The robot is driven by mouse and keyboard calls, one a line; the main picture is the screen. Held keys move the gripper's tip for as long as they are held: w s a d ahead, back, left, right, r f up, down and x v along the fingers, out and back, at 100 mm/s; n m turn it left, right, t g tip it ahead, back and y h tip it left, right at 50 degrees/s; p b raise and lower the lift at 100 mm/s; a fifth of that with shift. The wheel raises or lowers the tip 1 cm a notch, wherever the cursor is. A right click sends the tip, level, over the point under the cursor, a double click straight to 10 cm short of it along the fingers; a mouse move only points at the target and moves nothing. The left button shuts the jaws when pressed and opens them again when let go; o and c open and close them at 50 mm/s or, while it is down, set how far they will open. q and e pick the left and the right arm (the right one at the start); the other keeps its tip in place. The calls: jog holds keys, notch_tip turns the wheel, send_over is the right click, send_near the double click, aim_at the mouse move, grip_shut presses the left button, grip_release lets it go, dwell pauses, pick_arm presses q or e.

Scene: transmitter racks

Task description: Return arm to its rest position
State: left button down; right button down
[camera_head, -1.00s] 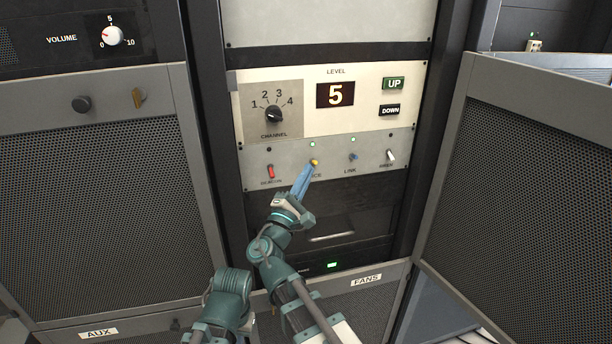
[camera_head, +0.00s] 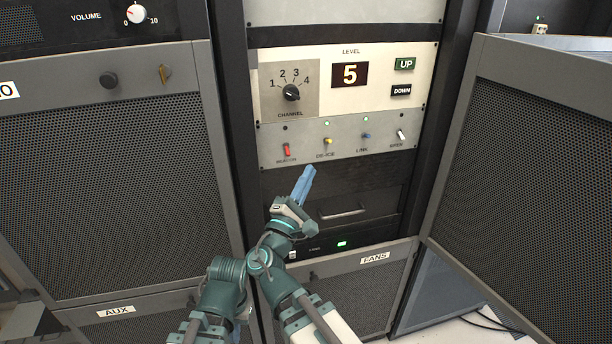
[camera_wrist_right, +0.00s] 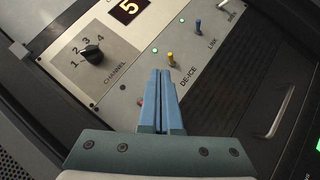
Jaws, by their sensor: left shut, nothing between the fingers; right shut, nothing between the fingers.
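My right gripper (camera_head: 308,172) has blue fingers pressed together with nothing between them. It points up just below the switch strip (camera_head: 345,150), apart from it, in front of the dark panel. In the right wrist view the shut fingers (camera_wrist_right: 160,75) point toward the yellow DE-ICE switch (camera_wrist_right: 171,57); a red switch is mostly hidden behind them. In the head view the red BEACON switch (camera_head: 287,149), yellow DE-ICE switch (camera_head: 328,141), blue LINK switch (camera_head: 366,135) and a white switch (camera_head: 401,134) show. Green lights glow above DE-ICE and LINK. I cannot make out my left gripper.
Above is a panel with a CHANNEL knob (camera_head: 291,92), a display (camera_head: 350,75) reading 5, and UP (camera_head: 405,64) and DOWN (camera_head: 401,90) buttons. A drawer handle (camera_head: 343,211) is right of my gripper. Mesh rack doors (camera_head: 110,190) stand at left and right (camera_head: 545,170).

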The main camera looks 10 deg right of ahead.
jog(key=s+d+f+m+g+y+p, duration=0.1)
jog(key=s+d+f+m+g+y, duration=0.15)
jog(key=f+m+g, duration=0.45)
jog(key=s+d+f+m+g+y+p, duration=0.1)
jog(key=s+f+m+g, duration=0.2)
jog(key=f, duration=0.7)
pick_arm(q)
notch_tip(320, 180, up, 3)
jog(key=shift+r+p, duration=0.2)
jog(key=shift+p, duration=0.5)
pick_arm(e)
jog(key=s+a+f+m+g+y, duration=0.1)
jog(key=s+a+f+g+y, duration=0.6)
jog(key=s+a+f+y, duration=0.2)
jog(key=s+a, duration=0.2)
jog(key=a, duration=0.2)
jog(key=shift+s+a+f+m+g, duration=0.3)
jog(key=shift+f+m+g, duration=0.1)
pick_arm(q)
jog(key=c, duration=1.5)
grip_release()
jog(key=shift+c, duration=0.2)
